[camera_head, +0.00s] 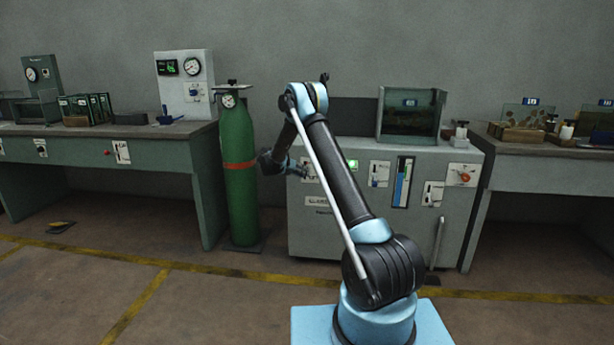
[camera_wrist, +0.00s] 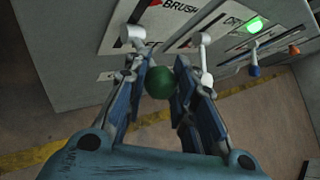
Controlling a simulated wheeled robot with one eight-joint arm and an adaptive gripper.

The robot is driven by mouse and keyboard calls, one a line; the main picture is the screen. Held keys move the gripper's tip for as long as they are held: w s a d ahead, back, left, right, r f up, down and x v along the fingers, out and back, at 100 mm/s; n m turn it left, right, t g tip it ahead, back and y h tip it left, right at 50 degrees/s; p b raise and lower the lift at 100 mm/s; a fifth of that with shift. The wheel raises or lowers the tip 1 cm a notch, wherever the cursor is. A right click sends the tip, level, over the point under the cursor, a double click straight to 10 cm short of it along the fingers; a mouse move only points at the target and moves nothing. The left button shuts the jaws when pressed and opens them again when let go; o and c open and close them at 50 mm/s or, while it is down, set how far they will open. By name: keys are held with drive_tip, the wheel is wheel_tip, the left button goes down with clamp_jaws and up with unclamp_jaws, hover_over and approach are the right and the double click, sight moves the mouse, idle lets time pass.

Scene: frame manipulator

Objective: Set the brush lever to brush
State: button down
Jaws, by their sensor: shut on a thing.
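The brush lever shows in the wrist view as a white pivot (camera_wrist: 133,37) on a pale panel plate and a dark green ball knob (camera_wrist: 160,83). The word BRUSH (camera_wrist: 181,8) and a red arrow mark are printed on the plate above the pivot. My gripper (camera_wrist: 163,66) has its two blue fingers on either side of the green knob and is shut on it. The lever's rod is partly hidden by the left finger. In the head view my gripper (camera_head: 300,171) is at the left part of the grey cabinet's front; the lever cannot be made out there.
A white-knobbed lever (camera_wrist: 206,78) stands close right of my fingers. Blue (camera_wrist: 254,71) and orange (camera_wrist: 294,50) knobs and a lit green lamp (camera_wrist: 255,25) lie further right. A green gas cylinder (camera_head: 238,190) stands left of the grey cabinet (camera_head: 330,235).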

drive_tip(key=shift+w, duration=0.2)
drive_tip(key=c, duration=1.3)
unclamp_jaws()
drive_tip(key=v, duration=1.2)
